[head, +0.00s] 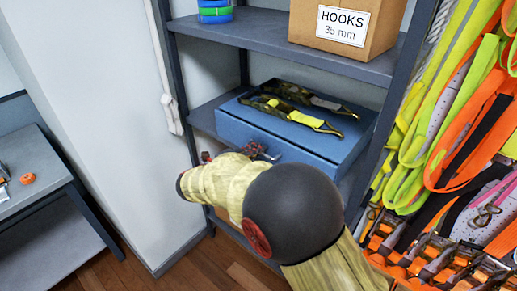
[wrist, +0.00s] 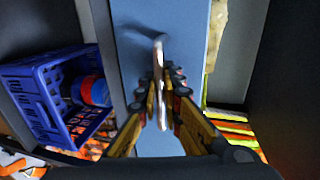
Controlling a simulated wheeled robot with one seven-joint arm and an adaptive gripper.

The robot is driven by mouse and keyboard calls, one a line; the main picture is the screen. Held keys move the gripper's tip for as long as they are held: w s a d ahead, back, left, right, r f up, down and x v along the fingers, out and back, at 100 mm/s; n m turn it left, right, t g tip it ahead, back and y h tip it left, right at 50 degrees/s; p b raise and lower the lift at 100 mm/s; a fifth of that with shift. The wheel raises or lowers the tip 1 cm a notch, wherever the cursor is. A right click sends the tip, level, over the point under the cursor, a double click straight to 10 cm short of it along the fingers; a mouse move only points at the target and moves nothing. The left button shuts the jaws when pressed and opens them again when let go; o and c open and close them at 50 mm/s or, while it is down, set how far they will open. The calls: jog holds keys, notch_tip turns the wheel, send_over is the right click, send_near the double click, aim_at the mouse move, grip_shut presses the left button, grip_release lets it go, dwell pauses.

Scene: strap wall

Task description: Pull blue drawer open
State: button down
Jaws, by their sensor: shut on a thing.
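The blue drawer (head: 234,124) is on the middle shelf of the grey rack in the head view. Its front face (wrist: 185,25) fills the middle of the wrist view. A pale metal bar handle (wrist: 158,52) stands out from that face. My gripper (wrist: 162,85) is shut on this handle, with one finger on each side of it. In the head view my gripper (head: 262,152) is at the drawer front, partly hidden by my arm. I cannot tell whether the drawer has slid out at all.
A cardboard hooks box (head: 345,28) stands on the shelf above. Bright straps (head: 450,110) hang at the right. A blue crate (wrist: 40,95) shows in the wrist view. A grey table (head: 35,180) stands left.

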jog(key=f+p+v, duration=0.2)
jog(key=p+v, duration=0.6)
jog(key=v, duration=0.4)
jog(key=s+f+p+v, duration=0.1)
jog(key=f+p+v, duration=0.2)
jog(key=p+v, duration=0.6)
jog(key=shift+a+f+v, duration=0.25)
jog(key=shift+f+v, duration=0.2)
jog(key=shift+v, duration=1.75)
jog(key=shift+w+r, duration=0.1)
jog(key=c, duration=2.3)
grip_release()
jog(key=shift+r, duration=0.1)
jog(key=v, duration=1.2)
